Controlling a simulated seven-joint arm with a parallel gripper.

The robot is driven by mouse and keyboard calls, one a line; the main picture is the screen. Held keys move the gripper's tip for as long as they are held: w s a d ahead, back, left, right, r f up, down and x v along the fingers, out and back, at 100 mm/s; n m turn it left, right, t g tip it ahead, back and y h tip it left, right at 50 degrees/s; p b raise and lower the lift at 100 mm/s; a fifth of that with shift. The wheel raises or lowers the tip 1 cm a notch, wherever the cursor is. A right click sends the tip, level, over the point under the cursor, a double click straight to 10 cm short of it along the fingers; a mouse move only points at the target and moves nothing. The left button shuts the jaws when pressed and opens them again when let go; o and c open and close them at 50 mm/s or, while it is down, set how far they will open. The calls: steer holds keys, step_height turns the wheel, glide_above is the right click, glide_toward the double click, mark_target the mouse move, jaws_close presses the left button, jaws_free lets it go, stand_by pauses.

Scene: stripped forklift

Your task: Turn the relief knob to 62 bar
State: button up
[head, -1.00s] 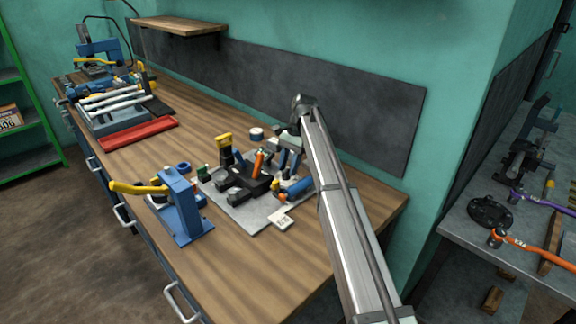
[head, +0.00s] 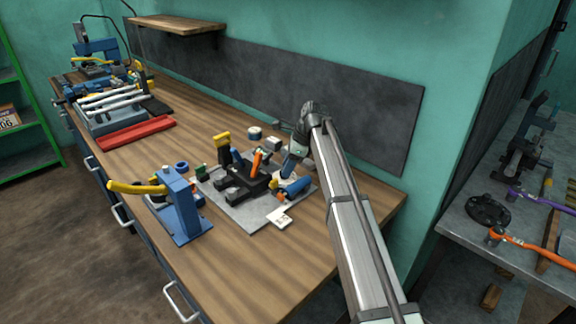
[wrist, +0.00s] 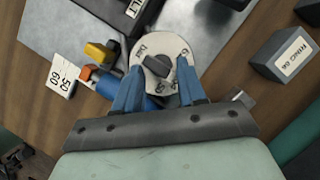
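The relief knob, a small dark grip (wrist: 158,66) on a pale round dial (wrist: 150,46), shows in the wrist view. The dial carries dark lettering too small to read. My gripper (wrist: 160,68) is open, its two blue fingers on either side of the dark grip with visible gaps. I cannot tell how deep the tips reach. In the head view my gripper (head: 291,164) points down over the right part of the grey plate (head: 248,213), by a blue cylinder (head: 294,187). The knob cannot be made out there.
A white card reading 50 and 60 (wrist: 62,75) lies beside yellow (wrist: 100,52) and orange parts. A labelled grey block (wrist: 284,55) is at right. A black fixture (head: 240,182) and blue press (head: 181,205) stand left. The bench front is clear.

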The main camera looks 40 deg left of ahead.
steer(key=m, duration=0.1)
steer(key=m+t, duration=0.1)
steer(key=shift+s+d+m+y, duration=0.15)
steer(key=shift+s+m+y, duration=0.05)
steer(key=shift+m+y, duration=0.1)
steer(key=v, duration=1.4)
steer(key=d+f+n, duration=0.5)
steer(key=d, duration=0.7)
steer(key=w+d+f+n+h, duration=0.1)
steer(key=d+f+n, duration=0.3)
steer(key=d, duration=0.7)
steer(key=shift+w+d+f+n, duration=0.2)
steer(key=shift+d+f+n, duration=0.2)
steer(key=shift+f, duration=0.1)
